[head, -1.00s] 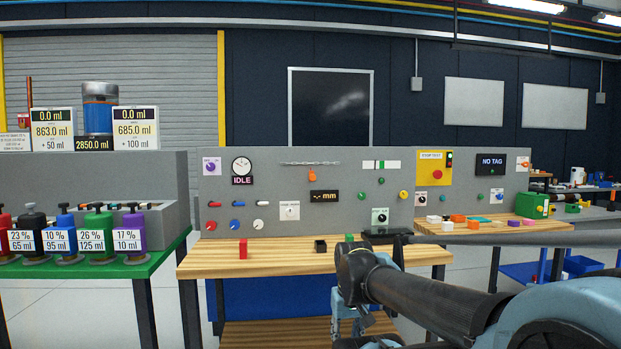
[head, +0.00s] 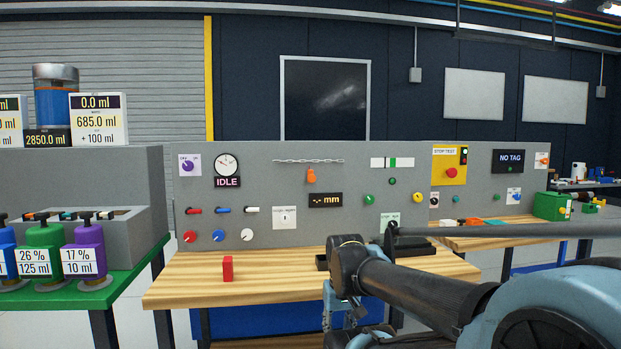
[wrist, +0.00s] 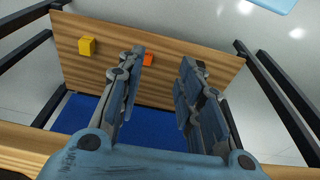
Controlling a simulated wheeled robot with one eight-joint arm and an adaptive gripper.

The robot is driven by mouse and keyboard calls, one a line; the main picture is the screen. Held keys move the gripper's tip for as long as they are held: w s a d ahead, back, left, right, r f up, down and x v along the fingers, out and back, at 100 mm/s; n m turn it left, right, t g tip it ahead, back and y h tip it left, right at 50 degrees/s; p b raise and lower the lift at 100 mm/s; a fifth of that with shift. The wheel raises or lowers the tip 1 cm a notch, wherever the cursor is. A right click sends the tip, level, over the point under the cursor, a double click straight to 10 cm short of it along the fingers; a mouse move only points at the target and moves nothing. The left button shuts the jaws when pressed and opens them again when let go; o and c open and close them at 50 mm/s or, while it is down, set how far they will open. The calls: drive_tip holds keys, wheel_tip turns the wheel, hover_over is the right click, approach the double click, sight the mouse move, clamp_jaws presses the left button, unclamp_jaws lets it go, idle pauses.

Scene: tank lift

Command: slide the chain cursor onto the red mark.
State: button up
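The orange chain cursor (head: 311,175) hangs just below a horizontal grey chain (head: 308,160) on the upper part of the grey panel. I cannot make out a red mark along the chain. A black display reading "-. mm" (head: 326,200) sits below the cursor. My gripper (wrist: 162,57) is open and empty in the wrist view, with a gap between its fingers. In the head view it hangs low near the bench's front, well below and apart from the cursor, partly hidden by my arm.
A red block (head: 228,268) stands on the wooden bench (head: 190,285). Knobs and switches cover the panel. Bottles stand on a green table (head: 60,300) at left. The wrist view shows a yellow block (wrist: 87,46) and an orange block (wrist: 148,59) on a wooden surface.

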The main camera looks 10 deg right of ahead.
drive_tip(key=o, duration=0.3)
drive_tip(key=shift+r, duration=0.1)
wheel_tip(320, 180, up, 51)
drive_tip(key=t, duration=0.2)
hover_over(311, 177)
drive_tip(key=s, duration=0.7)
drive_tip(key=x, duration=1.1)
drive_tip(key=w+x, duration=0.1)
drive_tip(key=x, duration=0.5)
drive_tip(key=shift+d, duration=0.2)
